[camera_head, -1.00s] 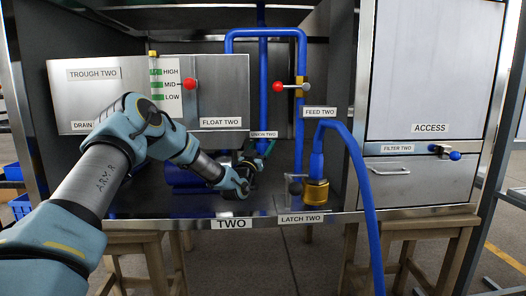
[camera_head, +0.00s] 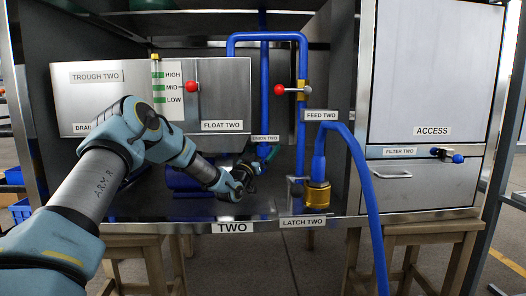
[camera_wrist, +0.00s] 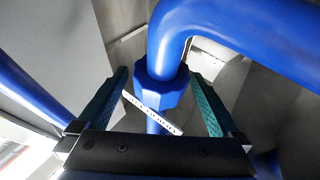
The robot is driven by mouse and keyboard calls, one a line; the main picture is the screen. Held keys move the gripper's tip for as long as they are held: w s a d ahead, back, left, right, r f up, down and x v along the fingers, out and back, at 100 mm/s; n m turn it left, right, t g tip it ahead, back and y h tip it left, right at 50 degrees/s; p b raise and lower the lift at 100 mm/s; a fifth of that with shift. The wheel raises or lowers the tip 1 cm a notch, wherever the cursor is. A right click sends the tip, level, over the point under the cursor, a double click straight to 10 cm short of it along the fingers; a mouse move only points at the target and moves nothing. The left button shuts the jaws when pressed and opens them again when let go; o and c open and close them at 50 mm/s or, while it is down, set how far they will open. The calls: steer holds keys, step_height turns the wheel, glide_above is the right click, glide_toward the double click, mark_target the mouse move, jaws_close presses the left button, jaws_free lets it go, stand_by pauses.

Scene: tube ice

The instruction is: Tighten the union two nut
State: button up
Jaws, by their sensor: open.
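The union two nut (camera_wrist: 160,88) is a blue, many-sided collar on a blue pipe, just below a bend in the wrist view. My gripper (camera_wrist: 160,100) is open, with one teal finger on each side of the nut and a visible gap to each. In the head view my gripper (camera_head: 255,165) reaches into the bay just below the UNION TWO label (camera_head: 265,138). There my gripper and the low pipework hide the nut. A narrow white label strip (camera_wrist: 150,111) crosses slantwise in front of the pipe below the nut.
A blue pipe (camera_head: 301,140) with a red-knobbed valve (camera_head: 280,89) rises right of my gripper. The brass feed coupling (camera_head: 317,195) and blue hose (camera_head: 362,180) stand farther right. The trough panel (camera_head: 225,95) is above my forearm. Another blue pipe (camera_wrist: 30,95) runs at left in the wrist view.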

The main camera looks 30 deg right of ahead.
steer(key=shift+s+a+f, duration=0.2)
steer(key=shift+s+a, duration=0.05)
steer(key=shift+a, duration=0.25)
steer(key=v, duration=0.5)
steer(key=shift+a+r, duration=0.1)
steer(key=shift+r, duration=0.1)
glide_toward(260, 152)
steer(key=s+a+r, duration=0.1)
steer(key=a, duration=0.1)
steer(key=s+a+r, duration=0.1)
steer(key=a, duration=0.1)
steer(key=shift+s+r, duration=0.2)
steer(key=shift+s, duration=0.05)
